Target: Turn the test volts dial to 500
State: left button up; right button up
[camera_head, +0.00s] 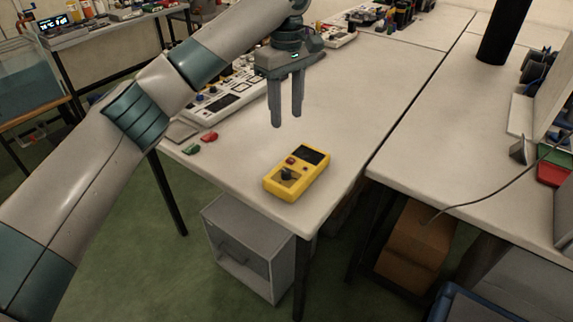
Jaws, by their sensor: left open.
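A yellow handheld tester (297,172) lies face up near the front corner of the white table. It has a dark screen (312,155) at its far end, a small red button (291,160) and a dark dial (288,173) at its near end. The dial's markings and setting are too small to read. My left gripper (286,123) points down above the table, behind and a little above the tester. Its two fingers are slightly apart with nothing between them, and it does not touch the tester. My right gripper is not in view.
A small red item (209,137) and a green item (191,149) lie near the table's left edge. A white panel device (225,98) stands behind them. The table (365,92) is clear right of my gripper. A gap separates it from the right table (440,150).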

pick_arm(q)
jog(key=p, duration=0.2)
send_near(286, 171)
notch_tip(286, 171, down, 7)
jog(key=shift+f, duration=0.7)
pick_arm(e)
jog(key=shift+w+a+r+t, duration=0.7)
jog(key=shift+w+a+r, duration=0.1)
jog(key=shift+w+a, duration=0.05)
pick_arm(q)
jog(key=shift+c, duration=0.2)
grip_shut()
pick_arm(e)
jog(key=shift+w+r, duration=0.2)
